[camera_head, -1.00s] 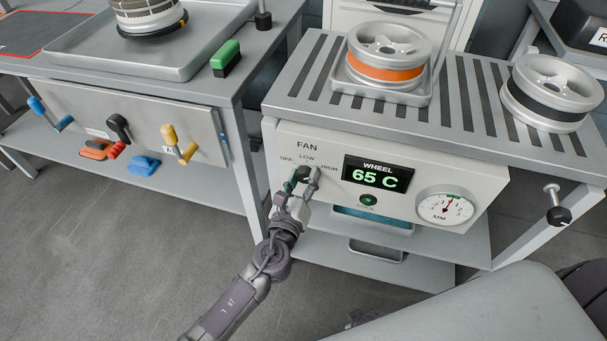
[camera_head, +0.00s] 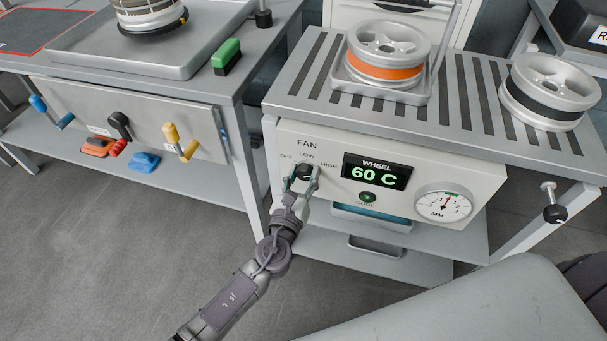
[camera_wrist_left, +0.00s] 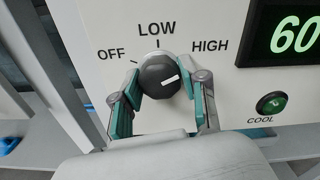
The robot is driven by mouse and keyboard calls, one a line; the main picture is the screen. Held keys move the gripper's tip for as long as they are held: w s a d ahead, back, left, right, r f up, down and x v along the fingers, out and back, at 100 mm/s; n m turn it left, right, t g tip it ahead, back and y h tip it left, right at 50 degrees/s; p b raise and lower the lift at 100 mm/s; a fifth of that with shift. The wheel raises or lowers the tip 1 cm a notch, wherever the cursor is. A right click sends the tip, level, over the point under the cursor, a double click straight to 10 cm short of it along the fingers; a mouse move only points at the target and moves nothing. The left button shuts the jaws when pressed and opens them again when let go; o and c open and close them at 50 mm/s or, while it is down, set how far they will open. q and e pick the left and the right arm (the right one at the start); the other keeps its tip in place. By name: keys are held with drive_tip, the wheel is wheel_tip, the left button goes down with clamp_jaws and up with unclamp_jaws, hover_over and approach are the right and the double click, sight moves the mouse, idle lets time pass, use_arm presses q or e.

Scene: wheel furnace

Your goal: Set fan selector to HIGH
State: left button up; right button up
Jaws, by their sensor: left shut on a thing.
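The fan selector is a round black knob (camera_head: 304,172) on the cream panel (camera_head: 328,150). It also shows in the left wrist view (camera_wrist_left: 158,79), below the OFF, LOW and HIGH labels. Its white pointer mark points right and slightly up, on the side of the HIGH label (camera_wrist_left: 210,46). My left gripper (camera_head: 302,183) is shut on the knob, with one teal finger pad on each side of it. In the left wrist view, the fingers (camera_wrist_left: 160,98) flank the knob. The HIGH tick is not clearly visible there. My right gripper is not in view.
Right of the knob are the WHEEL display (camera_head: 377,173) reading 60 C, a green COOL button (camera_head: 367,197) and an MM dial (camera_head: 443,204). Wheels (camera_head: 388,52) rest on the slatted top. Another bench with coloured levers (camera_head: 120,126) stands at left.

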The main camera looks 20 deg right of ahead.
use_arm(q)
drive_tip(key=o, duration=1.1)
drive_tip(key=shift+s, duration=0.1)
drive_tip(key=shift+s+a, duration=0.25)
drive_tip(key=shift+s, duration=0.05)
drive_tip(key=v, duration=1.1)
drive_tip(key=shift+a, duration=0.1)
